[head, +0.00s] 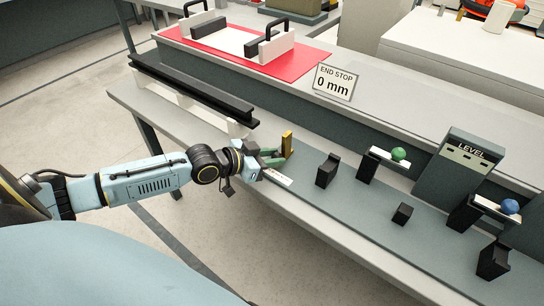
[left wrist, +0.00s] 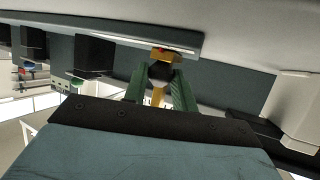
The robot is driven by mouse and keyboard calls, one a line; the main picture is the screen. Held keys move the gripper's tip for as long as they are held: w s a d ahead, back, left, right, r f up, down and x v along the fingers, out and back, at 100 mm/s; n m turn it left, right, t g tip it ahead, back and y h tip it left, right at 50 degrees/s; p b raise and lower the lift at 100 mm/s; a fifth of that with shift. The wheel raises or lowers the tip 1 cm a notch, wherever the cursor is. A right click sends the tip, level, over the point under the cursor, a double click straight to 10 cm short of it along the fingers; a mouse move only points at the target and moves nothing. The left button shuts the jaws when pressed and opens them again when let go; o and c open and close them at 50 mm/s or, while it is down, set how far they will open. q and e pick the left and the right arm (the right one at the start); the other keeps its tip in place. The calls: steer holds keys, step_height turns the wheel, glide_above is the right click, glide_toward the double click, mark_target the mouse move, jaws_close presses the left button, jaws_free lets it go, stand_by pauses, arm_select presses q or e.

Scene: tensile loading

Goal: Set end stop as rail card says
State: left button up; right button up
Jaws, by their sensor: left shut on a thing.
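The rail card (head: 334,82) stands on the raised ledge and reads "END STOP 0 mm". The yellow end stop (head: 288,143) stands upright at the left part of the bench, by a pale strip with small marks (head: 277,178). My left gripper (head: 272,157) has green fingers and is shut on the end stop. In the left wrist view the fingers (left wrist: 160,76) close around a dark rounded part, and yellow of the end stop (left wrist: 175,55) shows beyond with a red mark. The scale reading is too small to tell. My right gripper is not in view.
Black blocks (head: 327,170), holders with a green ball (head: 398,154) and a blue ball (head: 510,206), and a grey "LEVEL" box (head: 462,165) stand to the right. A long black bar (head: 195,90) lies behind my left arm. A red mat (head: 235,48) lies at the back.

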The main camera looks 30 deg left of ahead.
arm_select(q)
jaws_close()
steer(key=shift+w+a, duration=0.1)
steer(key=shift+a, duration=0.45)
steer(key=shift+a+b, duration=0.3)
steer(key=o, duration=1)
jaws_free()
steer(key=shift+a, duration=0.15)
steer(key=shift+c, duration=0.2)
